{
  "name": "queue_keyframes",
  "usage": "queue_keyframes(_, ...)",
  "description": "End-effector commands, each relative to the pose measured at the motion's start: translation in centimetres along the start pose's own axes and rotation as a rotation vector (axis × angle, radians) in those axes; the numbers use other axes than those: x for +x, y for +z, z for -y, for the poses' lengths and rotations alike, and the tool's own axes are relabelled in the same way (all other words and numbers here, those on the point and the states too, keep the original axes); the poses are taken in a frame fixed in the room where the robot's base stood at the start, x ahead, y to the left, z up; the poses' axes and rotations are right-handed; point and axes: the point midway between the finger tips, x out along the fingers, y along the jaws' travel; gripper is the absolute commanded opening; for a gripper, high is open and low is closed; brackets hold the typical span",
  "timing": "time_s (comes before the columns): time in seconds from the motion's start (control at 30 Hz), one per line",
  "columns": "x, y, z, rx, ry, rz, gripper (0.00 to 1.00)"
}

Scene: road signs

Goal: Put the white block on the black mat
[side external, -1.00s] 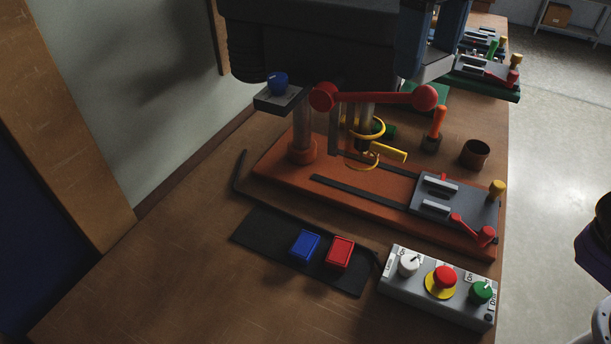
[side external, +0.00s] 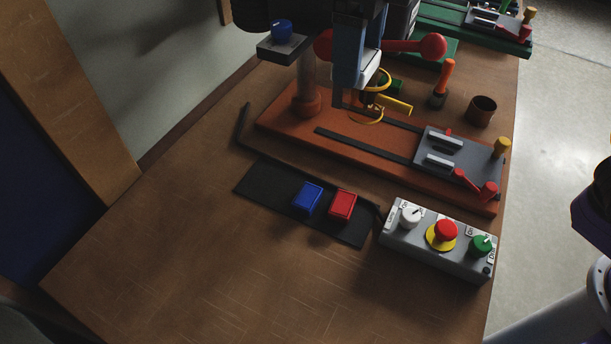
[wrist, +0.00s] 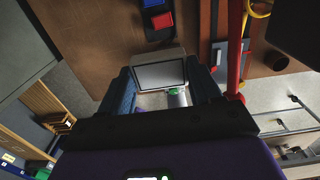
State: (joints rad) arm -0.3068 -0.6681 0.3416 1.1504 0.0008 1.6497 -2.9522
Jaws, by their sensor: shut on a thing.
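The black mat (side external: 258,180) lies flat on the wooden table, with a blue block (side external: 307,198) and a red block (side external: 342,204) on it. In the side view the fingers hide most of the block. In the wrist view the block (wrist: 160,74) looks greyish white between the two fingers, and the mat (wrist: 159,36) shows beyond it at the top.
The orange drill press base (side external: 285,125) with its grey vise (side external: 455,155) stands behind the mat. A grey control box (side external: 408,240) with knobs and a red button sits right of the mat. A brown cup (side external: 481,110) stands at the back right. The front table is clear.

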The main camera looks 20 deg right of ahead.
Motion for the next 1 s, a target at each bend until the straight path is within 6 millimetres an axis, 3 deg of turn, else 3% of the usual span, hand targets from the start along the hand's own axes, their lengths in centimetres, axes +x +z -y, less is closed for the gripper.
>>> queue_keyframes(0.17, 4.0, -0.2, 0.1, 0.0, -0.001, -0.006, 0.29)
queue_keyframes(0.4, 11.9, -0.2, 0.1, 0.0, -0.002, -0.007, 0.29)
queue_keyframes(0.5, 14.3, -0.2, 0.0, 0.0, -0.001, -0.005, 0.29)
queue_keyframes(0.77, 17.0, 1.0, 0.0, 0.0, 0.0, -0.001, 0.29)
queue_keyframes(1.0, 18.8, 5.2, -0.2, 0.001, 0.0, 0.0, 0.29)
